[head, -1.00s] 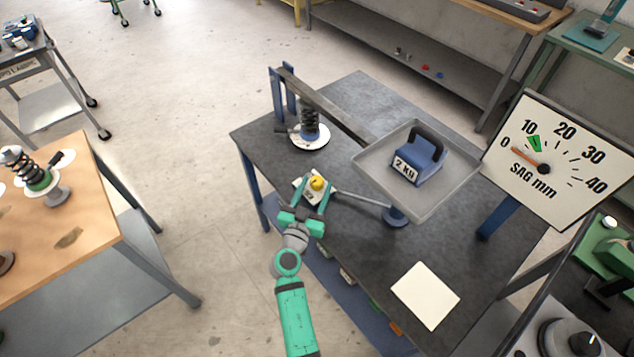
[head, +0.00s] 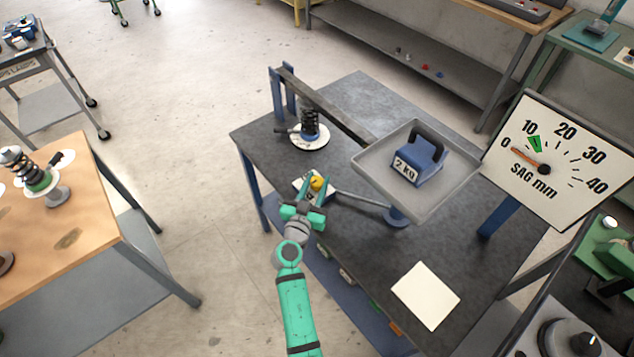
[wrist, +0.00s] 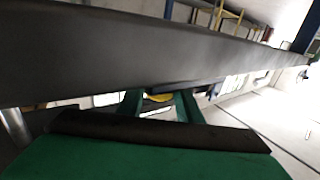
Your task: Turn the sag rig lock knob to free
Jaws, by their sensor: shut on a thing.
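The yellow lock knob (head: 317,183) sits on a small white plate (head: 304,187) near the front left edge of the dark rig table. My gripper (head: 316,188) is shut on the knob, one green finger on each side of it. In the wrist view the knob (wrist: 158,97) shows as a yellow sliver between the green fingers, mostly hidden by the gripper body. The plate's markings are too small or covered to read. The sag dial (head: 541,158) has its orange needle pointing a little above 0, short of the green mark.
A spring (head: 309,122) stands behind the knob. A white card (head: 425,295) lies front right.

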